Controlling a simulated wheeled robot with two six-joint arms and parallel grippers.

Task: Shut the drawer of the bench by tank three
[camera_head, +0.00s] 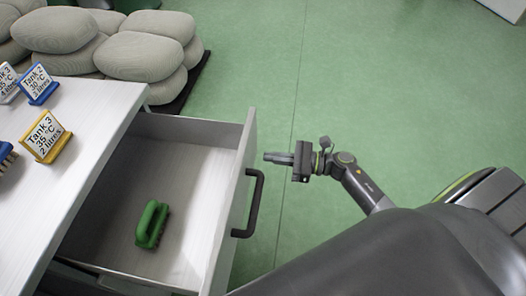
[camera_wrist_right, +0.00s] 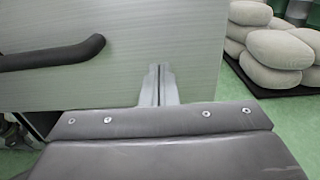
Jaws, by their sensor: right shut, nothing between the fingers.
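The bench drawer (camera_head: 205,166) is pulled far out of the white bench (camera_head: 88,125), towards the right. It holds a green brush (camera_head: 152,225). Its dark bar handle (camera_head: 251,203) is on the front panel. My right gripper (camera_head: 268,157) is shut and empty, its fingertips pointing at the front panel beyond the far end of the handle. A small gap seems to show there. In the right wrist view the shut fingers (camera_wrist_right: 160,85) stand before the drawer front (camera_wrist_right: 130,62), to the right of the handle (camera_wrist_right: 55,53); contact cannot be told. My left gripper is not in view.
Grey rounded sacks (camera_head: 139,56) are piled on a dark base behind the drawer. The green floor (camera_head: 400,90) to the right is clear.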

